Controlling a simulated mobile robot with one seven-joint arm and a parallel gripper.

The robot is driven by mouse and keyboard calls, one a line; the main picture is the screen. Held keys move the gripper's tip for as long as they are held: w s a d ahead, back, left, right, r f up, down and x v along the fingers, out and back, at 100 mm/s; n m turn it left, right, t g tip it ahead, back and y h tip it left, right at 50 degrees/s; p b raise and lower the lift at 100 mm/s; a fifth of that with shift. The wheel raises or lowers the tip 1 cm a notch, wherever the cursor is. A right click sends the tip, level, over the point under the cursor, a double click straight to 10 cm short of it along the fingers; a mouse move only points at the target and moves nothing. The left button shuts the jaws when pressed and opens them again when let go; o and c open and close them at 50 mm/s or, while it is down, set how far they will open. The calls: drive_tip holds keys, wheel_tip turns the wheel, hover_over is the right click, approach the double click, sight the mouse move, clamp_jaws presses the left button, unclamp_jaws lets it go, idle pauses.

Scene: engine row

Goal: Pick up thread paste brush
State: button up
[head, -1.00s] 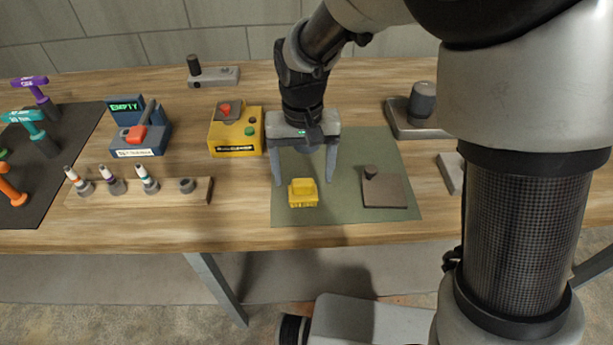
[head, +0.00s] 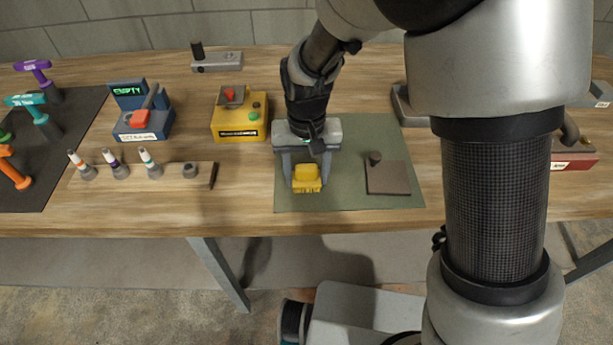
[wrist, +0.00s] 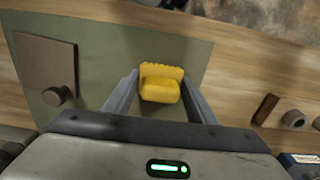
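A small yellow block-like piece with a ridged edge (head: 307,180), which I take to be the thread paste brush, lies on the green mat (head: 345,135). My gripper (head: 306,183) is over it, pointing down, with one finger on each side. In the wrist view the yellow brush (wrist: 160,84) sits between the two fingertips (wrist: 160,80). Both fingers appear to touch its sides. It still appears to rest on the mat.
A brown square plate with a knob (head: 387,177) lies right of the brush. A yellow box with a red switch (head: 239,117) stands behind left. A wooden rack (head: 135,186) with several banded tubes is at left. The mat's front strip is clear.

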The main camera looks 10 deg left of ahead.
sight(307, 166)
drive_tip(key=shift+c, duration=0.7)
wheel_tip(307, 166, up, 10)
drive_tip(key=shift+r+p, duration=0.1)
drive_tip(key=shift+p, duration=0.4)
drive_tip(key=o, duration=0.4)
drive_tip(key=shift+c, duration=1.3)
